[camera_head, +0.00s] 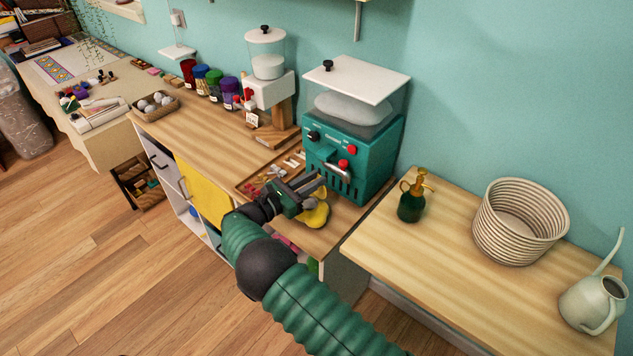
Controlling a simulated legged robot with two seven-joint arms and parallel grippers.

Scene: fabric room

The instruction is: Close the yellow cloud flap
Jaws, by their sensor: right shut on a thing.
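A small yellow, rounded, cloud-like piece (316,215) shows at the front of the counter, below the teal machine; I take it for the yellow cloud flap. My right gripper (315,190) is over it and is shut on it, though the fingers hide part of the contact. The flap's hinge and its exact angle cannot be made out. My left gripper is not in view.
The teal machine (350,155) stands right behind my right gripper. A tray of small tools (262,178) lies to its left. A yellow cabinet door (203,192) is below the counter. A separate table (440,255) at right holds a green bottle (411,205), basket (519,222) and watering can (594,303).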

